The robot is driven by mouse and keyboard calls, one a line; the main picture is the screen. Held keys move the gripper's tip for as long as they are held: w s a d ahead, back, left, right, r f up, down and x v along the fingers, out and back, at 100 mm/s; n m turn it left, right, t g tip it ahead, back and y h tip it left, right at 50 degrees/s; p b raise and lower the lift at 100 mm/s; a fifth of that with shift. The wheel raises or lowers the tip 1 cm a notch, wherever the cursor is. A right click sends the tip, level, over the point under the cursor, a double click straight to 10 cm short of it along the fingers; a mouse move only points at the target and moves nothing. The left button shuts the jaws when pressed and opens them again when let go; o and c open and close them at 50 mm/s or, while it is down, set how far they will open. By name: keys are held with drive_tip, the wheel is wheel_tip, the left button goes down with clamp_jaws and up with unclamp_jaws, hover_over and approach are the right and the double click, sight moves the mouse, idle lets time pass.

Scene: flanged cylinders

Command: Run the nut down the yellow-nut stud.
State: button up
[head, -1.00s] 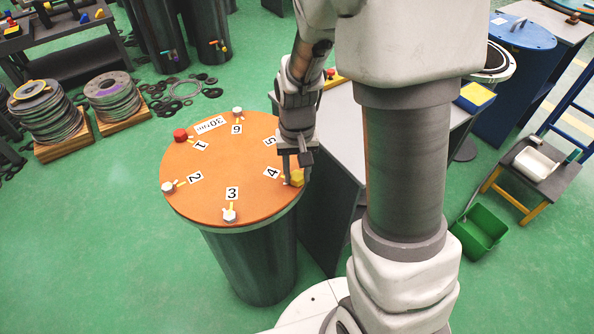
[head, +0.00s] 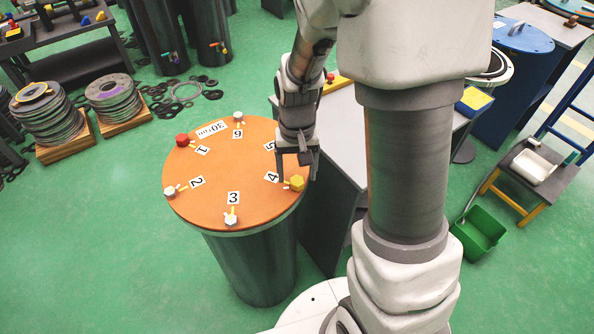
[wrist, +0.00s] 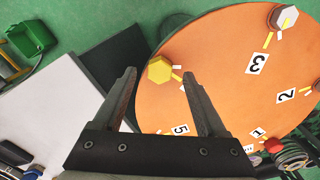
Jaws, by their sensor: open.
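The yellow nut (head: 297,183) is a hexagonal piece at the rim of the orange round lid (head: 215,175), by label 4 (head: 272,177). It shows at the upper left of the lid in the wrist view (wrist: 159,69). Its stud is hidden under it, so how far down it sits cannot be told. My gripper (head: 296,179) is open and empty, close to the nut. In the wrist view the nut appears between the two spread fingertips (wrist: 159,73), with gaps on both sides; I see no contact.
A red nut (head: 182,140) and several white nuts, one by label 3 (head: 231,219), stand around the lid's rim. A grey table (head: 342,135) stands close to the right of the drum. The lid's middle is clear.

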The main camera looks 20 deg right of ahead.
sight(297, 181)
drive_tip(key=shift+r+p, duration=1.85)
drive_tip(key=shift+r, duration=0.6)
drive_tip(key=shift+r, duration=0.4)
drive_tip(key=s+r+t+p, duration=0.1)
drive_tip(key=s+r, duration=0.3)
drive_tip(key=r, duration=0.4)
drive_tip(key=s+r+n+t+p, duration=0.1)
drive_tip(key=s+r+t+p, duration=0.1)
drive_tip(key=s+r, duration=0.3)
drive_tip(key=s+r+n+t+p, duration=0.1)
drive_tip(key=s+r, duration=0.3)
drive_tip(key=r, duration=0.6)
drive_tip(key=shift+s+r+t, duration=0.35)
drive_tip(key=shift+s+t, duration=0.05)
drive_tip(key=shift+t, duration=0.4)
drive_tip(key=shift+n, duration=0.3)
